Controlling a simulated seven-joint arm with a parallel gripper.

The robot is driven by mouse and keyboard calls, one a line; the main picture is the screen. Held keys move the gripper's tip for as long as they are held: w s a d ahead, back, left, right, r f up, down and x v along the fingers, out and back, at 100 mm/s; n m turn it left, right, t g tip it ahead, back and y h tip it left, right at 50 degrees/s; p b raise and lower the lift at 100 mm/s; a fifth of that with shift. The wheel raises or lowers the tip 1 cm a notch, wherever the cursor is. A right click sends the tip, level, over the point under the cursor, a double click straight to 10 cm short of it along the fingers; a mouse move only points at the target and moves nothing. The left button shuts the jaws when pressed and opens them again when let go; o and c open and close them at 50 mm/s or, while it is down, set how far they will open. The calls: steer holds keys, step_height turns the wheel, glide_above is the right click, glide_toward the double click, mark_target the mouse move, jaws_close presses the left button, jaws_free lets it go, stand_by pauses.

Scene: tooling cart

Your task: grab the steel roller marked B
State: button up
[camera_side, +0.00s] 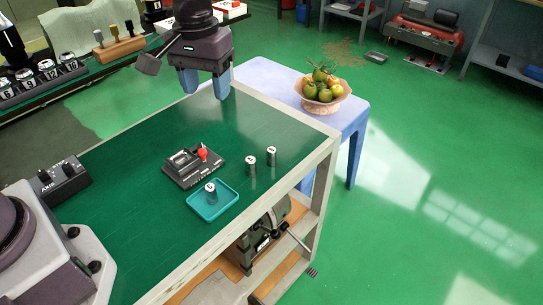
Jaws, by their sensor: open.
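Three small steel rollers stand upright at the right part of the green cart top. One roller (271,158) is nearest the right edge, a second roller (250,168) stands just left of it, and a third roller (210,191) stands in a teal tray (232,203). Their top marks are too small to read, so I cannot tell which is B. My gripper (205,92) is open and empty, its two blue fingers pointing down above the far part of the cart top, well apart from the rollers.
A black device with a red knob (193,166) sits beside the tray. A black control box (63,180) is at the left. A fruit bowl (324,98) stands on a blue table (268,77) beyond the cart.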

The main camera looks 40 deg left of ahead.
steer(key=w+d+f+n+g, duration=0.1)
steer(key=w+d+f+n, duration=0.2)
steer(key=w+f+n, duration=0.55)
steer(key=n, duration=0.4)
glide_above(271, 150)
steer(key=shift+t, duration=0.4)
steer(key=f, duration=0.8)
steer(key=shift+w+d+f, duration=0.15)
steer(key=shift+d, duration=0.1)
steer(key=shift+a+f, duration=0.15)
steer(key=shift+f, duration=1.25)
steer(key=shift+a+f, duration=0.1)
steer(key=shift+f, duration=1.25)
steer(key=shift+c, duration=0.2)
jaws_close()
